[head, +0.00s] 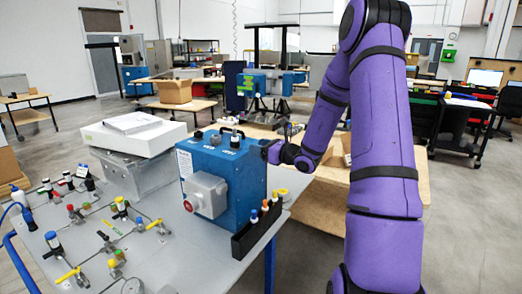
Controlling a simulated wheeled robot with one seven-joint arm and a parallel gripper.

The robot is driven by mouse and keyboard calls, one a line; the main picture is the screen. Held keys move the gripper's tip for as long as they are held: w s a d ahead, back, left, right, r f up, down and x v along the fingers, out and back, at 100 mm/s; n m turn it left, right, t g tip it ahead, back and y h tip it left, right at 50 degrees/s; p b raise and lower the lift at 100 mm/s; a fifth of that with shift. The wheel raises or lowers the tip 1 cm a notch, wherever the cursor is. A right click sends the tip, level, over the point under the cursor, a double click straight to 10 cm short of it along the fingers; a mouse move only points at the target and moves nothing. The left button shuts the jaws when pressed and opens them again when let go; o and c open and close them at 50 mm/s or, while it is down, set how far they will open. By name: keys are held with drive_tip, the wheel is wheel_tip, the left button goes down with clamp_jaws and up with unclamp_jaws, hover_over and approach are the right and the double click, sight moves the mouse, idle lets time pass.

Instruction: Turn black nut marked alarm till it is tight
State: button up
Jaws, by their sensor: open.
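The blue analyser box (240,190) stands on the grey table, with a grey round housing on its front. Dark fittings (235,144) sit on its top, beside small white labels too small to read. I cannot tell which black nut is marked alarm; it may be hidden behind the box or my wrist. My purple arm reaches down from the right. My gripper (268,149) is a small dark shape at the upper right edge of the box, mostly hidden by the box and the wrist. Its jaws are open, and I cannot tell whether they touch anything.
A black rack (243,246) with several coloured-topped items stands at the box's front right. A white case (132,134) lies on a metal block to the left. Valves and thin tubing cover the table's left part. A wooden table (320,192) stands behind on the right.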

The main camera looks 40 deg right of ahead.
sight(238, 141)
drive_tip(key=shift+x, duration=4.85)
drive_tip(key=shift+c, duration=0.2)
drive_tip(key=c, duration=0.7)
drive_tip(key=o, duration=0.7)
drive_tip(key=shift+o, duration=0.2)
